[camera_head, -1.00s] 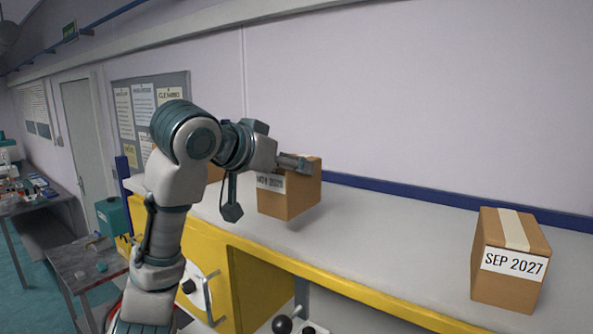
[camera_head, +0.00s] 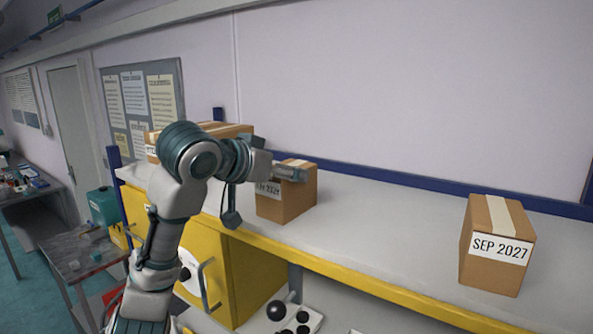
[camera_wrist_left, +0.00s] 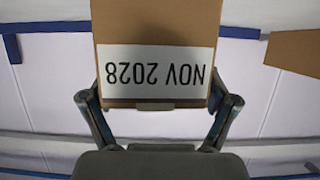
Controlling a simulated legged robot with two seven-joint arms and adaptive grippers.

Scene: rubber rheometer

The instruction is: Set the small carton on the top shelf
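The small carton (camera_head: 290,195) is brown with tape on top and a white date label. In the head view it is upright at the front of the top shelf (camera_head: 375,219), with its base at or very near the surface. In the left wrist view the carton (camera_wrist_left: 150,25) fills the upper middle, and its label reads NOV 2028 upside down. My left gripper (camera_head: 287,173) reaches across its upper part. In the wrist view the gripper (camera_wrist_left: 155,100) has a finger against each side of the carton. My right gripper is not in view.
Another carton (camera_head: 497,245), labelled SEP 2027, stands on the shelf at the right. A wider carton (camera_head: 225,131) stands behind my left arm. The shelf between the small and SEP 2027 cartons is clear. A yellow cabinet (camera_head: 225,275) is below.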

